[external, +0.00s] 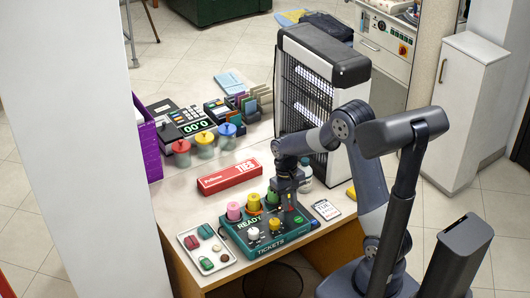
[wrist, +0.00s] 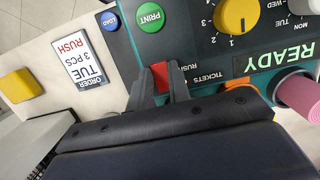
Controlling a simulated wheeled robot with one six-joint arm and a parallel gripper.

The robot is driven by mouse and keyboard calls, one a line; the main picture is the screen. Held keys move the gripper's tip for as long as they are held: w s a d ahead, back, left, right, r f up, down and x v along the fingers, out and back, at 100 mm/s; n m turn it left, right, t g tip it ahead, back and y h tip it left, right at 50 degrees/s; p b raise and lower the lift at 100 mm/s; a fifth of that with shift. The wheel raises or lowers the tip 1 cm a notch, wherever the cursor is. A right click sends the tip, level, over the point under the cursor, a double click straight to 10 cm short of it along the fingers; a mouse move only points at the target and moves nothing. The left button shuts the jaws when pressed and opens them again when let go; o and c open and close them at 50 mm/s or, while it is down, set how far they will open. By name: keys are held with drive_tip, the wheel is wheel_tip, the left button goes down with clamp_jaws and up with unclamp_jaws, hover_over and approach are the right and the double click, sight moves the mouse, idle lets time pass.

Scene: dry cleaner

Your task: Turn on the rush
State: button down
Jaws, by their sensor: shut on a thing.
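The ticket machine (external: 236,238) is a teal and dark console on the counter, marked READY and TICKETS; it fills the upper right of the wrist view (wrist: 200,45). Its red switch (wrist: 160,70) sits beside the small word RUSH. My gripper (wrist: 160,88) is shut on this red switch, one dark finger on each side. In the external view my gripper (external: 289,204) reaches down onto the machine's right part, and the arm hides the switch. The fingers partly cover the switch, and I cannot tell which way it is set.
Near the switch are a green PRINT button (wrist: 150,17), a blue LOAD button (wrist: 111,20) and a yellow dial (wrist: 235,14). An order card (wrist: 80,58) reading TUE, 3 PCS, RUSH lies beside the machine. A red Ties box (external: 228,177) stands behind; a tray (external: 187,238) lies left.

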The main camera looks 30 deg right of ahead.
idle(0.4)
drive_tip(key=c, duration=1.3)
unclamp_jaws()
drive_tip(key=shift+s, duration=0.1)
drive_tip(key=shift+r, duration=0.1)
drive_tip(key=r, duration=0.3)
drive_tip(key=w+r, duration=0.1)
drive_tip(key=r, duration=0.6)
drive_tip(key=shift+w+r, duration=0.25)
drive_tip(key=f, duration=0.3)
drive_tip(key=s+f, duration=0.1)
drive_tip(key=f, duration=0.6)
drive_tip(key=shift+s+f, duration=0.25)
drive_tip(key=shift+f, duration=0.05)
drive_tip(key=shift+w+p, duration=0.15)
drive_tip(key=shift+p, duration=0.3)
